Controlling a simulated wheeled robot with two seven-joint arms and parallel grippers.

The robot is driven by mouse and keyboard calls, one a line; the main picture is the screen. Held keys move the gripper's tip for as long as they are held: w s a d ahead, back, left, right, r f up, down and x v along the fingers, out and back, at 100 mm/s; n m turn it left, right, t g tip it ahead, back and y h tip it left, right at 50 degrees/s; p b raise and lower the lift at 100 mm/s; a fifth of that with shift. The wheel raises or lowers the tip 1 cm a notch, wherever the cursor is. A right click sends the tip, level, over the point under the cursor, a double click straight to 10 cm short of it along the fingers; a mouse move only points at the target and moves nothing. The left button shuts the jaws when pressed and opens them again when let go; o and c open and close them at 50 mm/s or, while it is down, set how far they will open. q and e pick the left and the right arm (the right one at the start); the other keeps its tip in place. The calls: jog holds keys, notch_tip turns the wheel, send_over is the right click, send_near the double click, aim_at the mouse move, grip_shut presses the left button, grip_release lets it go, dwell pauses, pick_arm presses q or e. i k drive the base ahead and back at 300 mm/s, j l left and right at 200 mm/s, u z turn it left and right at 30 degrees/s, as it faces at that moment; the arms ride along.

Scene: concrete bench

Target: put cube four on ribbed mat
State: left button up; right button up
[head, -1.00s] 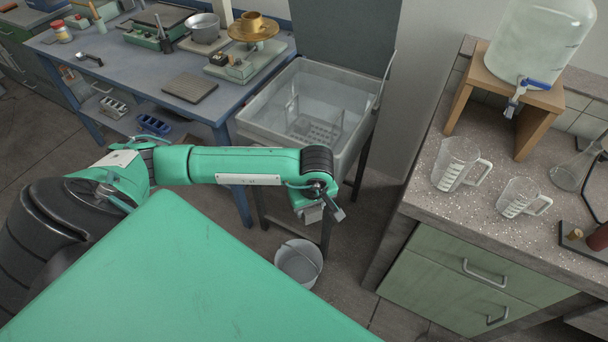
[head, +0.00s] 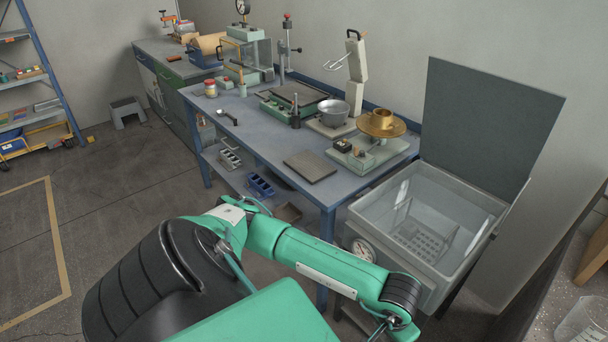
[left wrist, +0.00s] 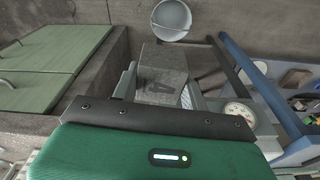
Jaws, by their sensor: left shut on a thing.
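The grey concrete cube marked 4 (left wrist: 162,75) shows in the left wrist view, held between the fingers of my left gripper (left wrist: 160,96). The gripper is shut on it. In the head view the end of my left arm is at the lower right, and the cube cannot be seen there. A flat dark grey square mat (head: 310,166) lies near the front edge of the blue bench (head: 250,150); its ribs are too small to make out. The held cube is off the bench, apart from the mat. My right gripper is not in view.
A metal bowl (head: 333,112) and a brass dish on a stand (head: 381,124) sit behind the mat. A bucket (left wrist: 172,18) shows in the wrist view.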

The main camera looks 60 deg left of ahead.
aim_at(310, 165)
jog(key=k+j, duration=0.1)
jog(key=j, duration=0.4)
jog(key=k+j, duration=0.1)
jog(key=j, duration=0.4)
jog(key=j+z, duration=0.1)
jog(key=j, duration=0.4)
jog(key=k+j, duration=0.2)
jog(key=j, duration=0.25)
